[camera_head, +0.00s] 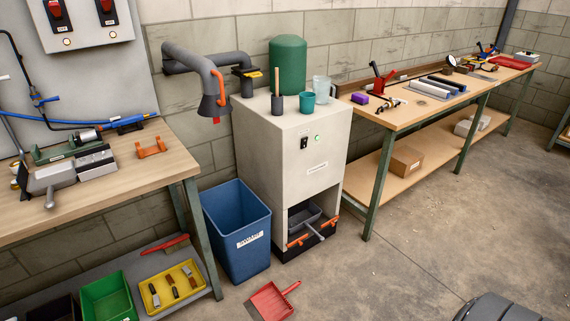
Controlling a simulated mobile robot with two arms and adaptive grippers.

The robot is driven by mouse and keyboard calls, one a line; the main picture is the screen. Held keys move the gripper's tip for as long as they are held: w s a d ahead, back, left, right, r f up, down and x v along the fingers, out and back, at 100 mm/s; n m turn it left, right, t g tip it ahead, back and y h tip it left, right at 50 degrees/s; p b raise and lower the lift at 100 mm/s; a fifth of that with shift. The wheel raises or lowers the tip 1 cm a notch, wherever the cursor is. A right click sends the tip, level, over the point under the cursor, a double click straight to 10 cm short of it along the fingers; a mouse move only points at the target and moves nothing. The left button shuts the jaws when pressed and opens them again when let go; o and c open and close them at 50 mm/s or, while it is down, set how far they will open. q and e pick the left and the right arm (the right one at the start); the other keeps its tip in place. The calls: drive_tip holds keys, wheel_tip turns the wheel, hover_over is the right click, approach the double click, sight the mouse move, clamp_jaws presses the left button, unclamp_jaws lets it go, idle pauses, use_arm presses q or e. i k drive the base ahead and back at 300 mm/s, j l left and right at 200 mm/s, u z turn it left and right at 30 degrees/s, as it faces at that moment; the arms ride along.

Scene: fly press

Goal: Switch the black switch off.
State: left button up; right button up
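The black switch (304,142) is a small rocker on the upper front face of the pale grey cabinet (275,150). A small green light (317,138) glows just to its right, and a white label (317,167) sits below. The rocker is too small to tell which way it is tipped. Nothing touches or covers it. Neither of my grippers shows in the head view.
On the cabinet top stand a green cylinder (287,65), a teal mug (307,103) and a clear jug (322,88). A blue bin (238,230) stands left of the cabinet. A red dustpan (272,301) lies on the floor. Open floor lies in front and right.

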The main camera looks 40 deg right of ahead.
sight(304, 144)
drive_tip(key=z, duration=1.3)
